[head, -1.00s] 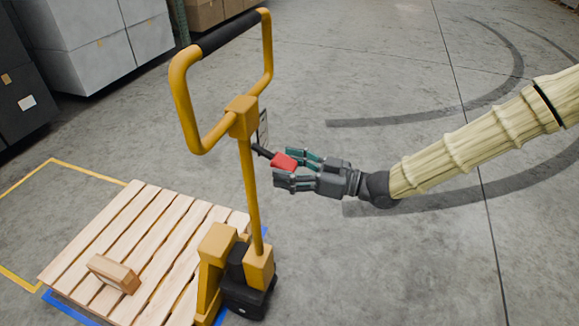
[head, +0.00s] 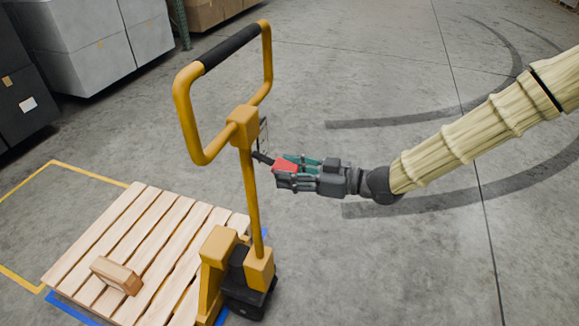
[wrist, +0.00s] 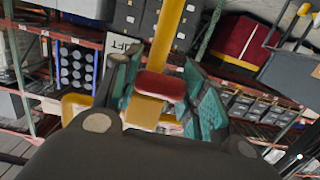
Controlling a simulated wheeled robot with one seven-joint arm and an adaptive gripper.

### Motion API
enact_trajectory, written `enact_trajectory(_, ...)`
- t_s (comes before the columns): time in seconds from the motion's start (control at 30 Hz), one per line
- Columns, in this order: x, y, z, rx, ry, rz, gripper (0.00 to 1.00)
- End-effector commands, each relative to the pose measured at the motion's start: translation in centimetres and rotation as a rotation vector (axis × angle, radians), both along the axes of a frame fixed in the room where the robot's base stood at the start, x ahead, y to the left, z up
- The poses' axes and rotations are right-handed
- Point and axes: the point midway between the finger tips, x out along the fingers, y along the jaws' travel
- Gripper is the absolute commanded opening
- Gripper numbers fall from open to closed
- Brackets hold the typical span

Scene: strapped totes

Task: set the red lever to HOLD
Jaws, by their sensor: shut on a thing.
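The red lever grip (head: 286,164) sits on a dark rod at the side of a yellow pallet jack handle (head: 251,190). My gripper (head: 290,173) comes from the right and is shut around the red grip. In the wrist view the red lever (wrist: 160,85) lies between the teal finger pads of my gripper (wrist: 160,100). A label plate (wrist: 117,48) reading LIFT shows left of the lever there. The plate (head: 263,131) is seen nearly edge-on in the head view. I cannot read a HOLD mark or tell the lever's exact setting.
The jack's loop handle (head: 180,110) rises left of my gripper. A wooden pallet (head: 90,240) carrying a small wooden block (head: 116,275) lies at the lower left. Large grey boxes (head: 80,55) stand at the back left. The floor right of the jack is clear.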

Motion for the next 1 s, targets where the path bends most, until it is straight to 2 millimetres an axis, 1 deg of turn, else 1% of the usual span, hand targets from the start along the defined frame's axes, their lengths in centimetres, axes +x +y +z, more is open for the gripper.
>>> enact_trajectory(0.03,-0.1,0.0,0.8,-0.021,0.004,0.002,0.0)
enact_trajectory(0.6,-0.2,-0.3,2.6,-0.234,0.061,0.002,0.0)
enact_trajectory(0.8,-0.2,-0.3,2.8,-0.283,0.076,0.001,0.0)
enact_trajectory(1.0,-0.2,-0.4,2.7,-0.296,0.079,0.001,0.0)
